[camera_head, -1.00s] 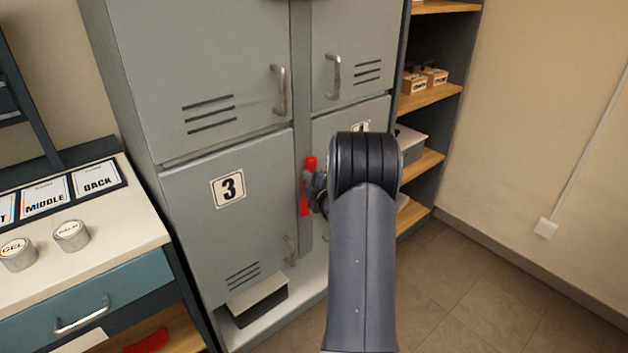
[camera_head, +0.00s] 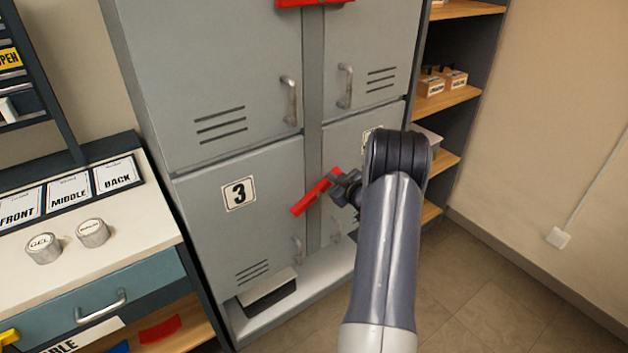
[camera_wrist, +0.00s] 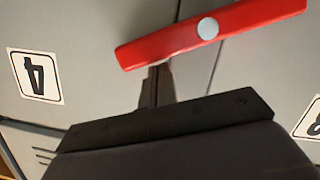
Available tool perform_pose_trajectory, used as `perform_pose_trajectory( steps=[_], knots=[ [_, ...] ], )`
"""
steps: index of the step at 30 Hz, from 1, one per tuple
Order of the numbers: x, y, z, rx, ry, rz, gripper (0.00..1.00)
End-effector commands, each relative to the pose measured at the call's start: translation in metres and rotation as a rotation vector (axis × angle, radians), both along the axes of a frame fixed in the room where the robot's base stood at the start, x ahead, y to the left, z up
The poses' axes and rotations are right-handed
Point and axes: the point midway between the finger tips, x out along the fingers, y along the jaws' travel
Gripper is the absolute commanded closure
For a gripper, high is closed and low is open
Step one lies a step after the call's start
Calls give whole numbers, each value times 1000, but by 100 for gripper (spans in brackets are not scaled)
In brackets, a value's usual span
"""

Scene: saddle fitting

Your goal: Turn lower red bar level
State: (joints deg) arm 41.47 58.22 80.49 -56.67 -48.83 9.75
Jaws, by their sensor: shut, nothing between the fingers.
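The lower red bar (camera_head: 317,194) sits on the post between the lower locker doors. In the head view it is tilted, its left end low and its right end high. In the wrist view the red bar (camera_wrist: 212,30) shows a pale round pivot at its middle and lies slanted. My gripper (camera_head: 340,183) is shut and empty, beside the upper right part of the bar. In the wrist view my gripper's fingers (camera_wrist: 156,78) are together just under the bar's edge, close to or touching it; I cannot tell which.
A second red bar (camera_head: 300,2) lies across the upper doors at the top edge. Door handles (camera_head: 290,101) stick out nearby. A counter (camera_head: 100,215) with two tins stands at left, and shelves (camera_head: 445,100) at right. The floor at right is clear.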

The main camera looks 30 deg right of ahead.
Motion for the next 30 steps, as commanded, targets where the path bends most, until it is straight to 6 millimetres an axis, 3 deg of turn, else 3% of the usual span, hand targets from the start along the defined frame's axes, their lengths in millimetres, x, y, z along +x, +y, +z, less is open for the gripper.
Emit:
perform_pose_trajectory(
  steps=[13, 30],
  knots=[
    [1, -18, -17, 340, 28, 0, 100],
    [2, -22, -24, 334, 25, 0, 100]
  ],
)
